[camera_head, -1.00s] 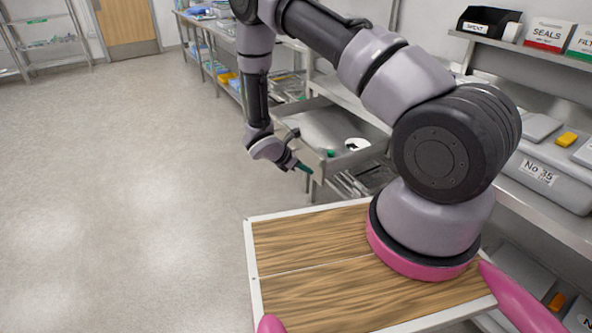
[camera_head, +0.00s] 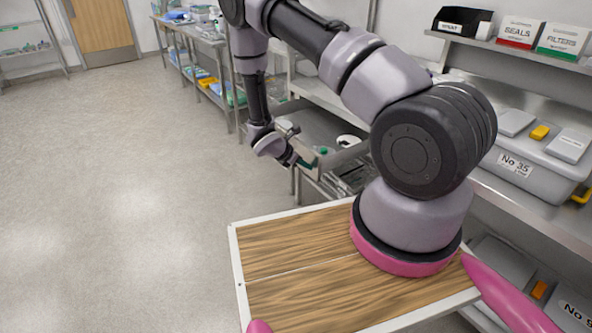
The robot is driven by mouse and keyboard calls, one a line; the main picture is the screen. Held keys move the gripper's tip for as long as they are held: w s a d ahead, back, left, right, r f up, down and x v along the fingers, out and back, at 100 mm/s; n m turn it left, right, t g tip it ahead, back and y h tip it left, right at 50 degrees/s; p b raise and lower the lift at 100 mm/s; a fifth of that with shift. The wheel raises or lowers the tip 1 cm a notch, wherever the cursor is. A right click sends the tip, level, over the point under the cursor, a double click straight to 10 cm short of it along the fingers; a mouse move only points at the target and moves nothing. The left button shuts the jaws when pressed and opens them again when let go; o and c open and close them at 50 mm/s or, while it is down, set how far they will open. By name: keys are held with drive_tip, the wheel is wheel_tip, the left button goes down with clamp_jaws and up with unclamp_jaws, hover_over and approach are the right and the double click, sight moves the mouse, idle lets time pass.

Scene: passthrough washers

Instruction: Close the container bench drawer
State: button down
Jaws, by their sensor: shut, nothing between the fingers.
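The grey metal bench drawer (camera_head: 347,157) stands partly open in the middle of the view, under the bench. A green item (camera_head: 322,150) and a white round item (camera_head: 348,141) show inside it. My gripper (camera_head: 304,162), with teal fingertips, is shut and empty. It is at the near left corner of the drawer front, very close to it; I cannot tell whether it touches. My arm hides the drawer's right end and part of the bench.
A grey bin marked No 35 (camera_head: 540,163) sits on the bench at right. Above it is a shelf with labelled boxes (camera_head: 518,31). Another bench (camera_head: 205,38) with supplies stands further back. The floor (camera_head: 120,190) at left is clear.

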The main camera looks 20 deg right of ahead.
drive_tip(key=w+d, duration=0.2)
drive_tip(key=d, duration=0.6)
drive_tip(key=w+d, duration=0.3)
drive_tip(key=d, duration=0.6)
drive_tip(key=w+d, duration=0.3)
drive_tip(key=d, duration=0.5)
drive_tip(key=shift+w+d, duration=0.1)
drive_tip(key=shift+d, duration=0.2)
drive_tip(key=shift+w+d+r, duration=0.1)
drive_tip(key=shift+d, duration=0.35)
